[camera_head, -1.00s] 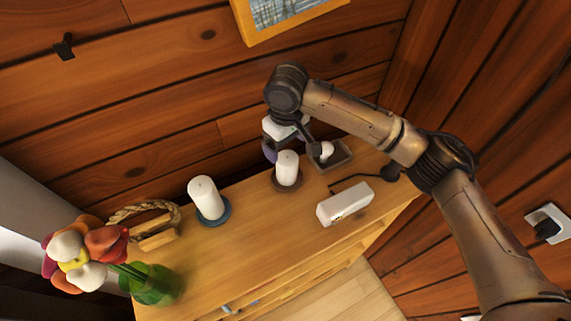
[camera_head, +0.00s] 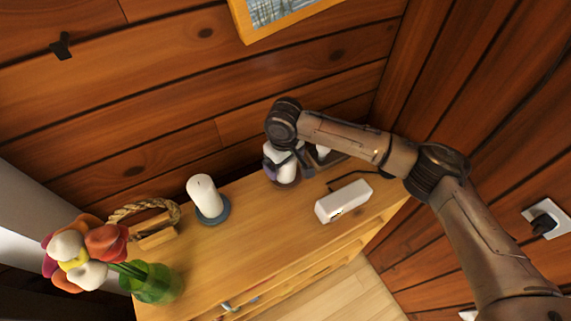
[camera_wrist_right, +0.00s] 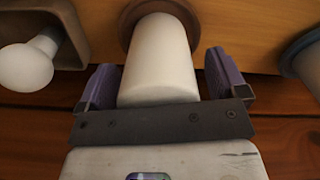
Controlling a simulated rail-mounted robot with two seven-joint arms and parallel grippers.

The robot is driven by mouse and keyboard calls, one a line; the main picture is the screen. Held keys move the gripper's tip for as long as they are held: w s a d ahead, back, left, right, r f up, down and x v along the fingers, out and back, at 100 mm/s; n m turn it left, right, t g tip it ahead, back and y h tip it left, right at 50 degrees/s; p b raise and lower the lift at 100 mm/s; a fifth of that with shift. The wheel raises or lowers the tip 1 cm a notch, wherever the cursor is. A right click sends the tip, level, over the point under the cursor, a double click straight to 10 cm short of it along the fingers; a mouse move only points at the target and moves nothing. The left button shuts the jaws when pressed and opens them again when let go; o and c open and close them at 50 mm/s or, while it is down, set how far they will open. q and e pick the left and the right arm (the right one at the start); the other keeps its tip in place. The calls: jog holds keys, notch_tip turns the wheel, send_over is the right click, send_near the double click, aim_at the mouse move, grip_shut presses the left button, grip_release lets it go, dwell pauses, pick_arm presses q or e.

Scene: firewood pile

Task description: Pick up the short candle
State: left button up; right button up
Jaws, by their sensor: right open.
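The short white candle (camera_wrist_right: 160,52) stands on a round brown holder (camera_wrist_right: 160,8) on the wooden dresser. In the wrist view it sits between the two purple fingers of my open right gripper (camera_wrist_right: 163,82), with a finger on either side. Narrow gaps seem to show beside the candle. In the head view my right gripper (camera_head: 284,166) is over this candle and hides much of it. A taller white candle (camera_head: 204,195) stands to the left on a blue holder (camera_head: 214,216). My left gripper is not in view.
A grey tray (camera_wrist_right: 72,30) with a white bulb (camera_wrist_right: 26,68) lies close beside the short candle. A white box (camera_head: 344,201) lies in front right. A rope-handled wooden item (camera_head: 154,232) and flowers in a green vase (camera_head: 155,284) are at left. The wooden wall is close behind.

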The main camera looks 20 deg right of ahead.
jog(key=shift+c, duration=0.3)
jog(key=c, duration=1.1)
jog(key=shift+r, duration=0.15)
